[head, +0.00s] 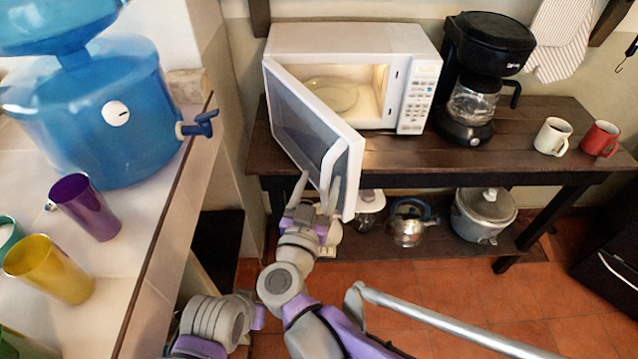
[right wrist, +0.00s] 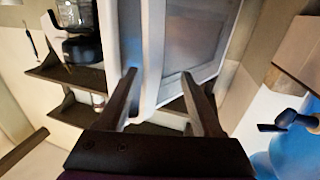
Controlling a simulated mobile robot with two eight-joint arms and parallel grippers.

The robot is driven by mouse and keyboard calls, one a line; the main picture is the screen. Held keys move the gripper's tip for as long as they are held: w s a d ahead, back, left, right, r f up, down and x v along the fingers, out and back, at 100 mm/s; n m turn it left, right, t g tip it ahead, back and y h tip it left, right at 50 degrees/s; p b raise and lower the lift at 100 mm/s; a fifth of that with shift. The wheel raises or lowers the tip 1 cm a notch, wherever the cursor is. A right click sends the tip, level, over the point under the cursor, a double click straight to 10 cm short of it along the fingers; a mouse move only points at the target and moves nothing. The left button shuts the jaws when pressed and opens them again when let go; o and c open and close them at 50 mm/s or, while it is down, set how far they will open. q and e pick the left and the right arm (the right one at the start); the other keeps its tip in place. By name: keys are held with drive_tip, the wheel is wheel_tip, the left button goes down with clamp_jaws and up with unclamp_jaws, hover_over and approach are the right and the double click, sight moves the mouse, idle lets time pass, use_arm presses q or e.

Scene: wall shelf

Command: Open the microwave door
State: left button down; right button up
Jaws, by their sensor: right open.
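The white microwave (head: 350,38) stands on the wooden shelf, and its lit inside shows a glass plate (head: 335,94). Its door (head: 305,130) is hinged at the left and stands well open, swung out toward me. The white handle (head: 331,168) is on the door's outer face near its free edge; it also shows in the right wrist view (right wrist: 150,55). My right gripper (head: 318,186) is open at the door's lower part. In the right wrist view, its fingers (right wrist: 165,90) lie on either side of the handle, the left one close to it. I cannot tell whether they touch.
A black coffee maker (head: 485,75), a white mug (head: 552,136) and a red mug (head: 600,139) stand right of the microwave. A kettle (head: 408,227) and a cooker (head: 484,215) sit on the lower shelf. At left, the tiled counter (head: 140,235) holds a blue water dispenser (head: 95,115) and coloured cups.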

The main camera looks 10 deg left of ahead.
drive_tip(key=shift+s, duration=0.1)
drive_tip(key=s, duration=1)
drive_tip(key=shift+s+a, duration=0.3)
